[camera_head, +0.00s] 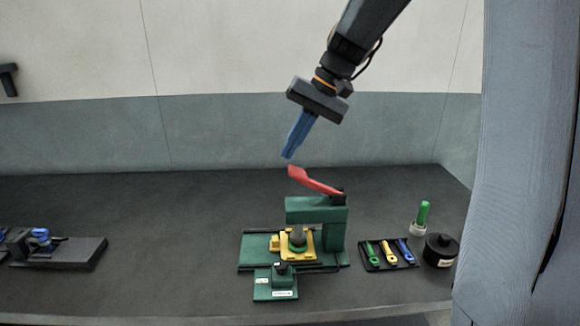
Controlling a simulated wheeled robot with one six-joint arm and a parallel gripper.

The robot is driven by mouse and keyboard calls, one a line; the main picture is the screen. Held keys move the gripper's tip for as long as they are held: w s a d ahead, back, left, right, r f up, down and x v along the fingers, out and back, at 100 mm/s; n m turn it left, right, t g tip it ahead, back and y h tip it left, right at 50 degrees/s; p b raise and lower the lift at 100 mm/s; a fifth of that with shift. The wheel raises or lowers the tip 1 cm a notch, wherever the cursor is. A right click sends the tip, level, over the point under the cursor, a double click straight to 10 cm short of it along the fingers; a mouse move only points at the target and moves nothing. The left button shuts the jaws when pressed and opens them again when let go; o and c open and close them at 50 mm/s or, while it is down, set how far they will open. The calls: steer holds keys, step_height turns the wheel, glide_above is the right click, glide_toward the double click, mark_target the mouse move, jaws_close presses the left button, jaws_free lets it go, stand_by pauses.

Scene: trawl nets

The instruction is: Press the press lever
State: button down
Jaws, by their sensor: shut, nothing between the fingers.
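The press lever (314,182) is a red bar on top of a green press (328,220). It rises from its pivot at the right toward its free end at the upper left. My gripper (287,157) has blue fingers pointing down and slightly left. It is shut and empty. Its fingertips are just above the free end of the lever in the picture, with a small gap between them. A yellow fixture (297,246) with a dark round part sits under the press head.
A black tray (388,266) with green, yellow and blue tools lies right of the press. A dark device with blue parts (60,250) stands far left. The table between is clear.

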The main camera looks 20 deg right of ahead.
steer(key=shift+d+r+b, duration=0.1)
steer(key=shift+r+b, duration=0.45)
steer(key=shift+r, duration=2.15)
